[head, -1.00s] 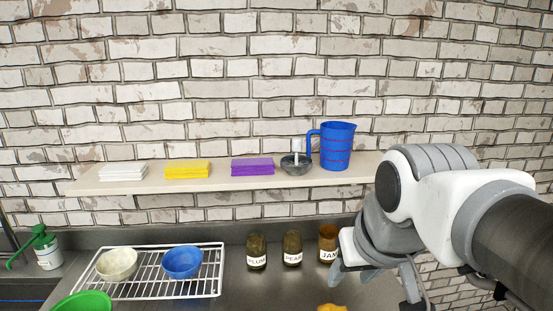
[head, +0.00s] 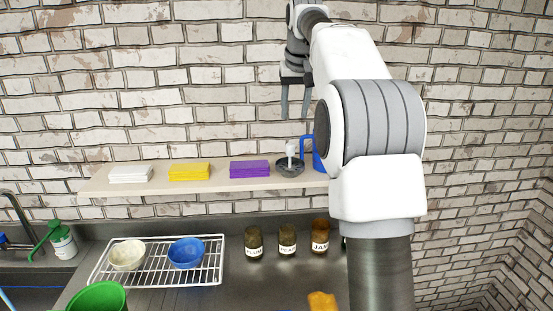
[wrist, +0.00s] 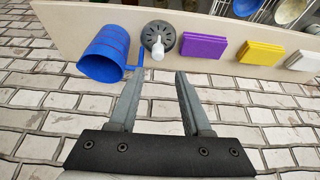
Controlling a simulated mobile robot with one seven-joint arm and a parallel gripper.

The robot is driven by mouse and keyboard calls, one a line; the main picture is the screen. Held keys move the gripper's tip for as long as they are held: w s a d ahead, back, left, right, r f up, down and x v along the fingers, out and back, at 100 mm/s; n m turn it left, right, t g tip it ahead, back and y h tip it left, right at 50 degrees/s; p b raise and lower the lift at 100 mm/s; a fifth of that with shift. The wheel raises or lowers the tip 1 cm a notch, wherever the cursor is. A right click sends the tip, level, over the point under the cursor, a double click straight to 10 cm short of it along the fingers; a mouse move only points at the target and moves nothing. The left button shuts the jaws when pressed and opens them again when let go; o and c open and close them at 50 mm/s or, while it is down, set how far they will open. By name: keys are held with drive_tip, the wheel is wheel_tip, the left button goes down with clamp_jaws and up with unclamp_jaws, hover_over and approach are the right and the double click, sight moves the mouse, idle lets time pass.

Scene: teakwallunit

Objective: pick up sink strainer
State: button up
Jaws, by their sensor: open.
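The sink strainer (head: 290,167) is a dark grey round basket with a pale upright knob, standing on the wall shelf (head: 215,183) between the purple block and the blue jug. It also shows in the wrist view (wrist: 158,38), with its white knob toward the camera. My gripper (head: 295,117) is open and empty, fingers pointing down, above the strainer and apart from it. In the wrist view the two fingers (wrist: 158,75) straddle a gap below the strainer in the picture.
A blue measuring jug (wrist: 106,54) stands close beside the strainer, partly hidden by my arm in the head view. Purple (head: 249,169), yellow (head: 189,171) and white (head: 130,173) blocks line the shelf. Below are jars (head: 287,240) and a wire rack (head: 205,272) with two bowls.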

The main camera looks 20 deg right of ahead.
sight(290, 153)
drive_tip(key=x, duration=0.8)
drive_tip(key=w+d+x, duration=0.1)
drive_tip(key=x, duration=0.3)
drive_tip(key=shift+w+f, duration=0.1)
drive_tip(key=shift+w, duration=0.15)
drive_tip(key=shift+p+x, duration=0.45)
drive_tip(key=shift+x, duration=2.25)
drive_tip(key=shift+a, duration=0.15)
clamp_jaws()
